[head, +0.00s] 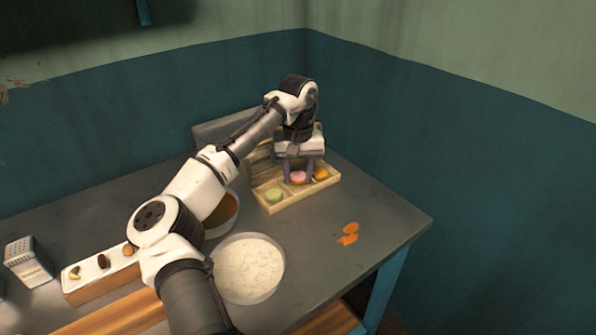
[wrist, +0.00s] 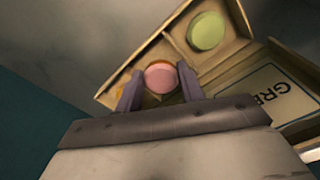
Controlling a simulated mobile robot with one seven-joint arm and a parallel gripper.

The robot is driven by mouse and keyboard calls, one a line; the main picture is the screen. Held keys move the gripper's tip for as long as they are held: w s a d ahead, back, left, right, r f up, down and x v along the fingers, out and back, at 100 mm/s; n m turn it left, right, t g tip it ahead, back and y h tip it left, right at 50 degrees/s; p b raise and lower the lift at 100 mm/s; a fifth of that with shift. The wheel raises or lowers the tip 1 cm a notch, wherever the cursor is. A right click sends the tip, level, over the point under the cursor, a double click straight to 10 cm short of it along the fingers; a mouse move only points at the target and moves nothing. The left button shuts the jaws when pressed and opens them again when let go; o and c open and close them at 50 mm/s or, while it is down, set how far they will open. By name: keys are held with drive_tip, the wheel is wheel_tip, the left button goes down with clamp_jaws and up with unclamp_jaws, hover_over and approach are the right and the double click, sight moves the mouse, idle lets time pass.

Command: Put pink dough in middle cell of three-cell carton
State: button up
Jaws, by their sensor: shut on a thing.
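The three-cell carton (head: 286,202) stands open on the table, its lid tilted up at the back. A green dough (head: 274,195) lies in the left cell and an orange dough (head: 321,174) in the right cell. My gripper (head: 299,180) points down over the middle cell, shut on the pink dough (head: 298,176). In the wrist view my gripper (wrist: 160,88) has a finger on each side of the pink dough (wrist: 160,77). The green dough (wrist: 206,31) shows in its cell there; the orange one is mostly hidden. I cannot tell whether the pink dough touches the cell floor.
A bowl of white flour (head: 248,268) and a bowl with brown contents (head: 221,212) stand left of the carton. Orange pieces (head: 348,233) lie on the table to the right. A grater (head: 28,262) and a wooden block (head: 100,277) are at the left.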

drive_tip(key=o, duration=1.1)
